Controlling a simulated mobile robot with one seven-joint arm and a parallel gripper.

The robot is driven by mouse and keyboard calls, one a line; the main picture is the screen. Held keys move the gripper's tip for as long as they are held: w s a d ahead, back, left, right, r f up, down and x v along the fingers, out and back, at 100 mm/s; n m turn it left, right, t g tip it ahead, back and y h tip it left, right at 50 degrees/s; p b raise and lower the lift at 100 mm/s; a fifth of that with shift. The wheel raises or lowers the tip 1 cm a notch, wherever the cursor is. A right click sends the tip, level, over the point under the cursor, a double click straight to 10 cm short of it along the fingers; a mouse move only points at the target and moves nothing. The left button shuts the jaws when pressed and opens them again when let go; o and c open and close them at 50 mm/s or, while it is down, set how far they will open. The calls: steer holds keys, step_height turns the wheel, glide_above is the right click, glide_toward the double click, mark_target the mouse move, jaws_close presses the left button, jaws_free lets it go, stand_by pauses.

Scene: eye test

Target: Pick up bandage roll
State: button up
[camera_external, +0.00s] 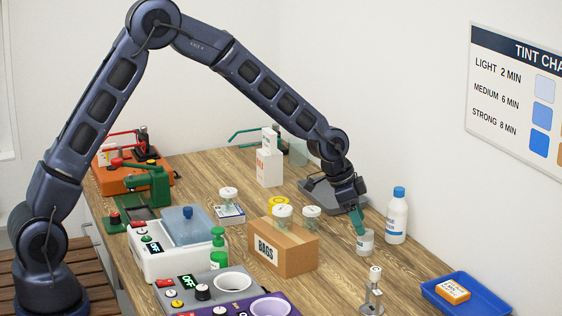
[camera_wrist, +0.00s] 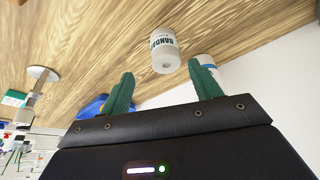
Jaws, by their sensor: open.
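The bandage roll (camera_external: 365,243) is a small white cylinder on the wooden table, just below my gripper (camera_external: 359,228) in the external view. In the wrist view the roll (camera_wrist: 163,50), with dark lettering on its side, lies just beyond the tips of my gripper (camera_wrist: 161,70), roughly centred between the two green fingers. The fingers are spread apart with nothing between them. In the external view the fingers overlap the roll's top edge; I cannot tell whether they touch it.
A white bottle (camera_external: 397,218) with a blue cap stands close to the roll's right. A metal stand (camera_external: 373,292) is in front. A blue tray (camera_external: 497,300) with an orange box lies front right.

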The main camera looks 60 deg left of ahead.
mark_target(369, 240)
steer(key=shift+w+a+x, duration=0.15)
steer(key=shift+x, duration=1.6)
steer(key=shift+w+a+x, duration=0.15)
steer(key=shift+x, duration=1.6)
steer(key=c, duration=1.1)
steer(key=shift+o, duration=0.2)
